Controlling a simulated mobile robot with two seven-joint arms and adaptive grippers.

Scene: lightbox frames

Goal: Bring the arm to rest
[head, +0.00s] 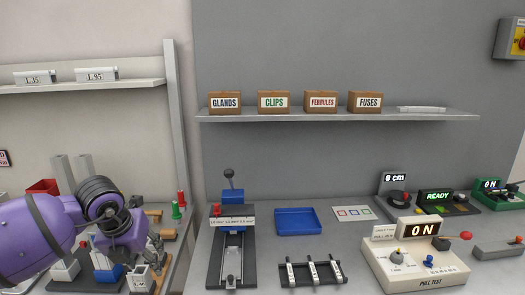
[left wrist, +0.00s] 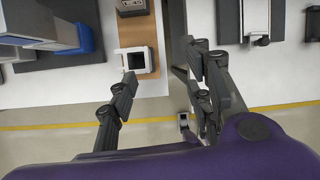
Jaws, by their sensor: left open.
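My left arm, purple with black joints, comes in from the left in the head view. My left gripper (head: 153,254) hangs over the left part of the bench, its fingers partly hidden by the wrist. In the left wrist view my left gripper (left wrist: 160,66) has its fingers spread wide, with nothing held between them. A small white square holder (left wrist: 138,62) on a wooden strip lies below, near the left finger. It appears to be the white box (head: 141,278) at the front in the head view. My right gripper is not in view.
A blue tray (head: 298,222), a black lever fixture (head: 231,245), a clip rack (head: 312,272) and a pull-test box (head: 415,265) stand to the right. Labelled boxes sit on a shelf (head: 340,116). A grey post (head: 180,120) rises beside the arm. Floor shows beyond the bench edge.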

